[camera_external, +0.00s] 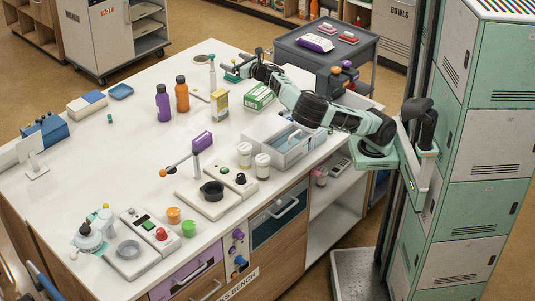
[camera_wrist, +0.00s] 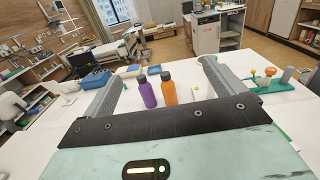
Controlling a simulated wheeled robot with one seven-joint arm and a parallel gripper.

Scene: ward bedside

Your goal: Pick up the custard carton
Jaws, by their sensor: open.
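The likely custard carton is a small yellow and white carton (camera_external: 221,102) standing upright on the white bench, right of the orange bottle; its label is too small to read. My gripper (camera_external: 235,72) is stretched over the far side of the bench, beyond the carton and apart from it. In the wrist view my gripper (camera_wrist: 160,70) has its two grey fingers wide apart, with nothing held between them. I cannot make out the carton in the wrist view.
A purple bottle (camera_external: 163,103) and an orange bottle (camera_external: 182,94) stand left of the carton. A green and white box (camera_external: 258,96) lies to its right, near my arm. A clear pump bottle (camera_external: 212,72) stands behind. A grey tray (camera_external: 284,150) sits nearer the front edge.

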